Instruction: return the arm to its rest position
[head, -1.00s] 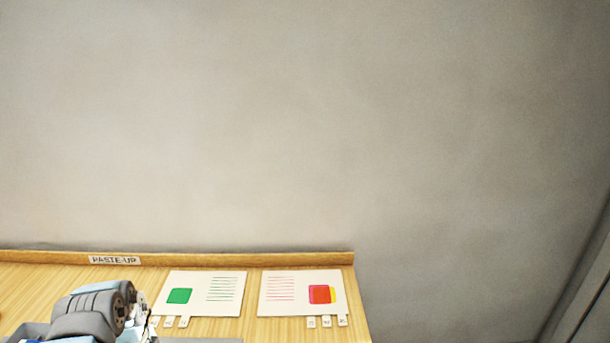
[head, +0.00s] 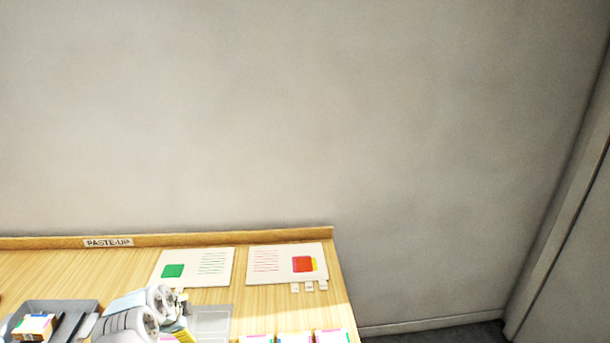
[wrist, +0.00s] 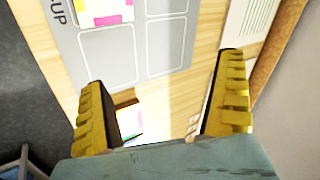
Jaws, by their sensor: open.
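My arm reaches over the table at the lower left of the head view. My gripper (head: 184,335) is only partly visible there, with a yellow fingertip near the bottom edge. In the wrist view my gripper (wrist: 162,105) shows two ridged yellow fingers spread wide apart. Nothing is held between them. Below them lie wooden table top and a small white item with coloured marks (wrist: 130,122).
The wooden table (head: 50,262) carries a left sheet (head: 222,280) with a green square and a right sheet (head: 256,278) with red over yellow. A grey tray (head: 85,305) is left. Coloured pads (head: 331,337) line the front. A wall stands behind.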

